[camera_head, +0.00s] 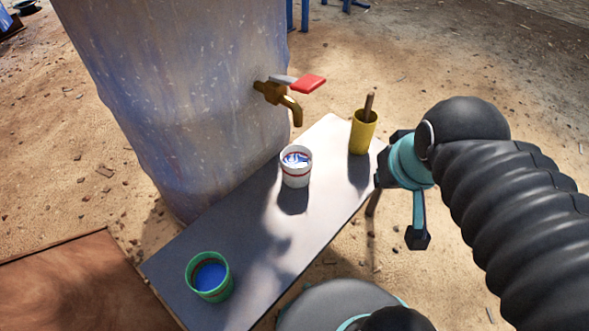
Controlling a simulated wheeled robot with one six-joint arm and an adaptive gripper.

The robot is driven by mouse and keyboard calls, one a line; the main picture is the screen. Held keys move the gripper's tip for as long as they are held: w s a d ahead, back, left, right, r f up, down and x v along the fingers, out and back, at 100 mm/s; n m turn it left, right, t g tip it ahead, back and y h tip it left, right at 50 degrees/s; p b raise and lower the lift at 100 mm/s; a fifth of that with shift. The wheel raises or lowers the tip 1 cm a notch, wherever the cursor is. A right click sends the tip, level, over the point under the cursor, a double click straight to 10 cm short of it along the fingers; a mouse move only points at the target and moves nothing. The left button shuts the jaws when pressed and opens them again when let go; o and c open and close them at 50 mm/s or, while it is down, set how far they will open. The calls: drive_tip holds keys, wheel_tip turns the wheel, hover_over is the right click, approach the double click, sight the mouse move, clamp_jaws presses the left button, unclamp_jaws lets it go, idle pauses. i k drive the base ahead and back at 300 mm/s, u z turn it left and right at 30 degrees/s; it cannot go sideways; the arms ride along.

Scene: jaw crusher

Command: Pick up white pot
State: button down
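The white pot (297,179) stands upright on the grey bench, near its middle. It has a red band and something blue and white inside. A brass tap (281,99) with a red handle is on the barrel behind it. My gripper (400,208) is to the right of the pot, past the bench's right edge, and does not touch it. Its dark fingertips look spread apart, with nothing seen between them. My arm hides part of the gripper.
A yellow cup (361,138) with a brown stick in it stands at the bench's far end. A green pot (196,279) with blue contents is at the near end. The large barrel (180,90) borders the grey bench (237,225) on the left. A brown board (75,285) lies at lower left.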

sight(296, 160)
drive_tip(key=u, duration=0.05)
drive_tip(key=k, duration=0.5)
drive_tip(key=u, duration=0.65)
drive_tip(key=k, duration=1.05)
drive_tip(key=z, duration=0.7)
